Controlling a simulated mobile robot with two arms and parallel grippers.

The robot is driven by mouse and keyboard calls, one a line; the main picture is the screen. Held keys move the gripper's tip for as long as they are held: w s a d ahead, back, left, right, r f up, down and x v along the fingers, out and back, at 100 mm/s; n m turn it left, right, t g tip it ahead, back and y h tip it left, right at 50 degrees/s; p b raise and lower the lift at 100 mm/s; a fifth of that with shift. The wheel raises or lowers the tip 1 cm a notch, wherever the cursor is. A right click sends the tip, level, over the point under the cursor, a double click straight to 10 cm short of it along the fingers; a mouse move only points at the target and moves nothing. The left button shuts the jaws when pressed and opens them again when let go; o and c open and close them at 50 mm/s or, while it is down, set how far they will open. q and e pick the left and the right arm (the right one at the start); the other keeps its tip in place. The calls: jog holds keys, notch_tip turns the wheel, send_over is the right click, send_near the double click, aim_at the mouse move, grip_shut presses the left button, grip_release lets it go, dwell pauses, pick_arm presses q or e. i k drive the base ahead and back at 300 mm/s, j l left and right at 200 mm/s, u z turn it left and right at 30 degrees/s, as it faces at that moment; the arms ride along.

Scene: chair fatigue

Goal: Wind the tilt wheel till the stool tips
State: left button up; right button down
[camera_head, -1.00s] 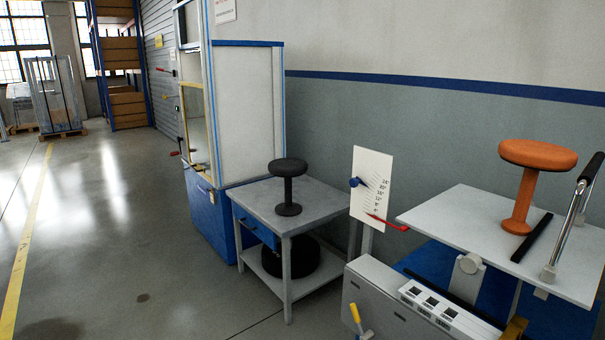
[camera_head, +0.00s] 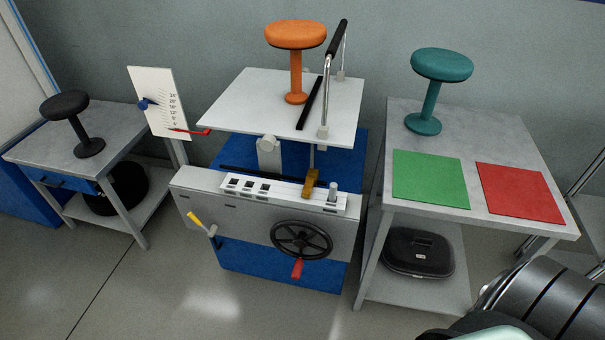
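The tilt wheel (camera_head: 301,239) is a black spoked handwheel with a red handle (camera_head: 297,268) at its bottom, on the front of the grey and blue machine (camera_head: 230,222). The orange stool (camera_head: 296,36) stands upright on the white platform (camera_head: 243,104), left of a black bar (camera_head: 312,101). A white scale board (camera_head: 158,100) with a red pointer (camera_head: 187,130) and a blue knob (camera_head: 144,103) stands at the platform's left. A dark arm part of mine shows at the bottom right. Neither gripper is in view.
A yellow-handled lever (camera_head: 202,224) sticks out left of the wheel. The right table (camera_head: 400,120) holds a teal stool (camera_head: 441,78), a green mat (camera_head: 430,178) and a red mat (camera_head: 519,191). A black stool (camera_head: 67,107) stands on the left table (camera_head: 115,127). The floor in front is clear.

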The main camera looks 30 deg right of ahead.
aim_at(301, 241)
jog(key=z, duration=0.95)
